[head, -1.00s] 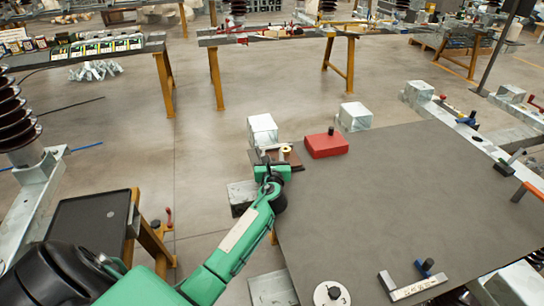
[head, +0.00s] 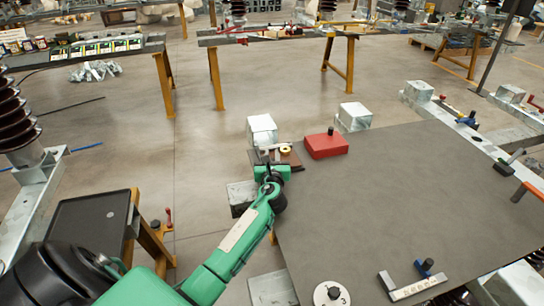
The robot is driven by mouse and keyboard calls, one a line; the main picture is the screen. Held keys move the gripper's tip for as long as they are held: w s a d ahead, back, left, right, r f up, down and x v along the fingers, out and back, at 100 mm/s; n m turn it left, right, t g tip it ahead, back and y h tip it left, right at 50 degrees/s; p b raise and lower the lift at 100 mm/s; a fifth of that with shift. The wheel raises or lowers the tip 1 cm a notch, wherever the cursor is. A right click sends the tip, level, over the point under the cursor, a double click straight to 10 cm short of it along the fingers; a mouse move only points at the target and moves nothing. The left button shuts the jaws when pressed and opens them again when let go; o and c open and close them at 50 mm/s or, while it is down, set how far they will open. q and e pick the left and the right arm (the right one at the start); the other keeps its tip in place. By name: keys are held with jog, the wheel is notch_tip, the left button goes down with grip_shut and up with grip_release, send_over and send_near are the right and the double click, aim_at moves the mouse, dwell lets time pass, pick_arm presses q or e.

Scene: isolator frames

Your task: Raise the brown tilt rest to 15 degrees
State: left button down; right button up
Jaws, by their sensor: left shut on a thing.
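The brown tilt rest (head: 291,159) is a small brown plate at the far left corner of the grey table. A brass-coloured round piece (head: 286,151) and a pale grey piece sit on it. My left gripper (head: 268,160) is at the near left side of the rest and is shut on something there. The green gripper body hides the held part, and I cannot make out the rest's angle. My right gripper is not in view.
A red block (head: 326,145) with a black knob stands just right of the rest. The grey table (head: 400,190) is mostly bare in the middle. A dial (head: 331,294) and a marked angle piece (head: 417,288) lie at its near edge. A black tray (head: 88,235) stands at left.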

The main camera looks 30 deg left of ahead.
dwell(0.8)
pick_arm(q)
jog(key=c, duration=1.3)
grip_release()
jog(key=shift+s, duration=0.1)
jog(key=v, duration=1.3)
jog(key=shift+s+d, duration=0.15)
jog(key=shift+s, duration=0.25)
jog(key=shift+c, duration=0.3)
